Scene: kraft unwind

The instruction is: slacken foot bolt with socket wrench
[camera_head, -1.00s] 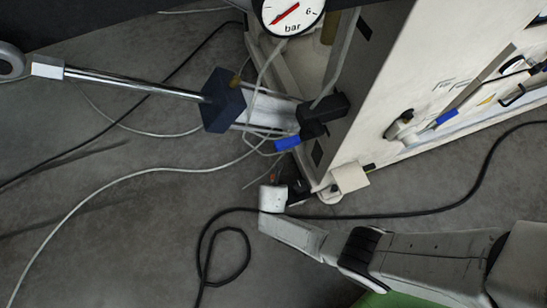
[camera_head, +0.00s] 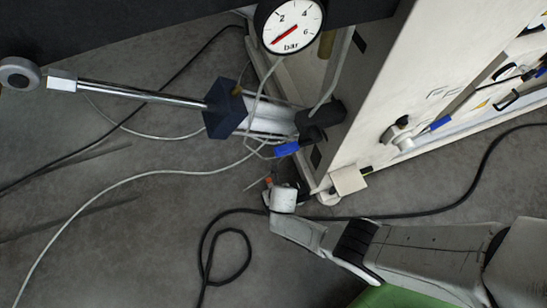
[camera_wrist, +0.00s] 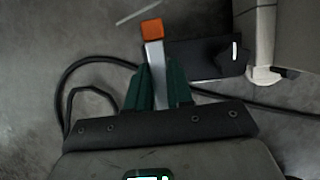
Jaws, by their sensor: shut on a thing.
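My gripper (camera_wrist: 158,70) has dark green fingers shut on a grey bar with an orange end, which I take to be the socket wrench (camera_wrist: 153,32). The bar points away from the gripper, up in the wrist view. In the head view my gripper (camera_head: 283,198) is at the lower corner of the pale machine frame (camera_head: 375,110), and a small orange spot shows just above it. A dark block (camera_wrist: 205,58) lies just right of the wrench in the wrist view, with a pale foot part (camera_wrist: 265,75) beyond it. I cannot make out the foot bolt itself.
A black cable (camera_head: 440,211) loops on the grey floor around my gripper. A pressure gauge (camera_head: 290,25), a steel rod cylinder (camera_head: 145,93) with a dark blue block, and white hoses lie above and left. Open floor (camera_head: 120,250) is at lower left.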

